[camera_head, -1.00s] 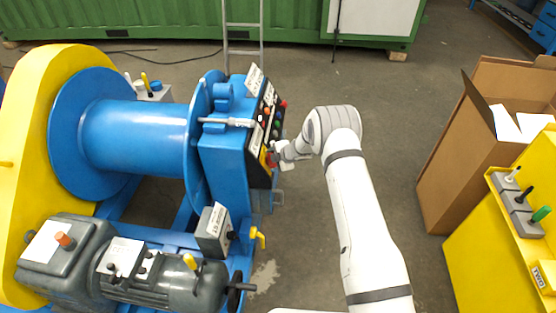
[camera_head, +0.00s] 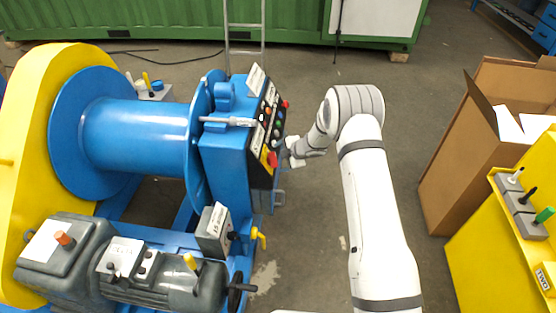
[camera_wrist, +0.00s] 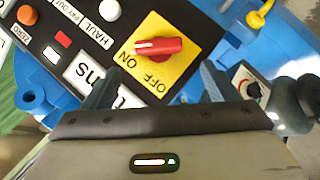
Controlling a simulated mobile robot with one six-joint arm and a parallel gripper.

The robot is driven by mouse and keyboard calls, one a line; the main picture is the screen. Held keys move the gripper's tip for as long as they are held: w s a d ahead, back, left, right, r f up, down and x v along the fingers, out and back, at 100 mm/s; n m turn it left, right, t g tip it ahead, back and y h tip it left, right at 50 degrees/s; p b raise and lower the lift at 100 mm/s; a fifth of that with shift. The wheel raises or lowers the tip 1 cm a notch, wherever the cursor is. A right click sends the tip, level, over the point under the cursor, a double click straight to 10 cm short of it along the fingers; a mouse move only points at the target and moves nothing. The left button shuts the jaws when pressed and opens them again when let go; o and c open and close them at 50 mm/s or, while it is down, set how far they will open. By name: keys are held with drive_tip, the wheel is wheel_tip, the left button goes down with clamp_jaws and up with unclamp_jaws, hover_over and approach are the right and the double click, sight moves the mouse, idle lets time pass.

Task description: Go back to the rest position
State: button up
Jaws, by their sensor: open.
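My gripper (camera_head: 293,153) is just right of the blue winch's control panel (camera_head: 265,135) in the head view, with a small gap between them. In the wrist view my gripper (camera_wrist: 158,88) has its two dark fingers apart, with nothing between them. Beyond the fingers is a red rotary switch (camera_wrist: 158,46) on a yellow plate marked ON and OFF. Its red handle lies nearly level in the picture, with its pale end toward ON. The red switch also shows in the head view (camera_head: 272,159). The fingers do not appear to touch it.
The blue winch drum (camera_head: 135,135) and a grey motor (camera_head: 165,280) stand at the left. A cardboard box (camera_head: 455,165) and a yellow cabinet (camera_head: 490,255) with levers stand at the right. A green container (camera_head: 150,20) is behind. The floor between is clear.

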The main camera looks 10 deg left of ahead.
drive_tip(key=shift+s+d+r, duration=0.3)
drive_tip(key=shift+d+r, duration=0.05)
drive_tip(key=shift+r, duration=0.15)
drive_tip(key=s+d+r+m+t+h, duration=0.1)
drive_tip(key=d+r+m+t+h, duration=0.15)
drive_tip(key=d+r+m, duration=0.6)
drive_tip(key=s+d+r+m+t+h, duration=0.1)
drive_tip(key=d+r+h, duration=0.3)
drive_tip(key=r, duration=0.9)
drive_tip(key=s+d+r+m+g+h, duration=0.1)
drive_tip(key=s+d+r+m+h, duration=0.1)
drive_tip(key=s+d+r+m, duration=0.65)
drive_tip(key=s+r+m+g+y, duration=0.1)
drive_tip(key=s+m+g, duration=0.3)
drive_tip(key=s, duration=2.8)
drive_tip(key=shift+a+r+m+g+y, duration=0.25)
drive_tip(key=shift+r+m+g+y, duration=0.15)
drive_tip(key=shift+m, duration=0.5)
